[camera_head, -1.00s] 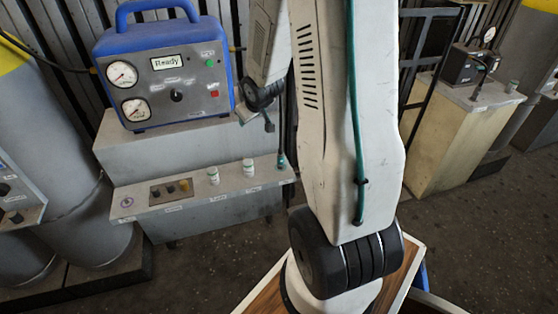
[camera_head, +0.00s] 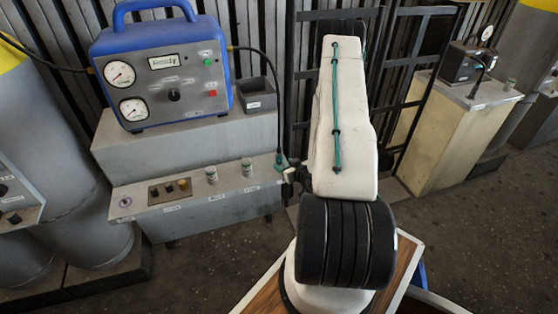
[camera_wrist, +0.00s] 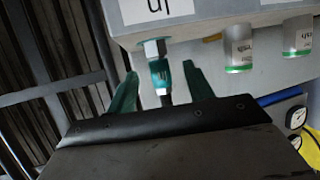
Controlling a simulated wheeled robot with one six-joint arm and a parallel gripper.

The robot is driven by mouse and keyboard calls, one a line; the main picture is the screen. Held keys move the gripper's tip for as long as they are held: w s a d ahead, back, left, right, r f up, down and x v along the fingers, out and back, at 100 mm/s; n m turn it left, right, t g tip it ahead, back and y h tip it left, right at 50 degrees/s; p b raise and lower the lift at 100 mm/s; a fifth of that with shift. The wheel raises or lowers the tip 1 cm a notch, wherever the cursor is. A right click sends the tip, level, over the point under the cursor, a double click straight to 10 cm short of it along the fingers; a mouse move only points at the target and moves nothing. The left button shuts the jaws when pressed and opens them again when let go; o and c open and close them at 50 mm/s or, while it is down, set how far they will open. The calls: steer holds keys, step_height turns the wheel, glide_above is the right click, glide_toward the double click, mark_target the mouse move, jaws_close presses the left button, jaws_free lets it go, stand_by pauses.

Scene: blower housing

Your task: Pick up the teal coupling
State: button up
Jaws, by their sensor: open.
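The teal coupling (camera_head: 280,160) sits at the right end of the low grey shelf, with a black hose rising from it. In the wrist view the coupling (camera_wrist: 161,78) shows upside down, its metal nut against the grey surface and the dark hose running from its other end. My gripper (camera_wrist: 160,70) is open, its two green fingers lying on either side of the coupling in the picture. I cannot tell whether they touch it. In the head view my arm hides most of my gripper, just right of the coupling.
Two small vials with green bands (camera_head: 211,174) (camera_head: 246,168) stand left of the coupling. A blue unit (camera_head: 165,75) reading "Ready" and a small dark tray (camera_head: 257,95) are on the step above. A black metal frame (camera_head: 395,75) stands behind my arm.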

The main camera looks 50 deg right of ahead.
mark_target(277, 159)
steer(key=x, duration=0.7)
steer(key=shift+w+d+r, duration=0.15)
steer(key=shift+w+d, duration=0.05)
steer(key=shift+c, duration=0.3)
jaws_close()
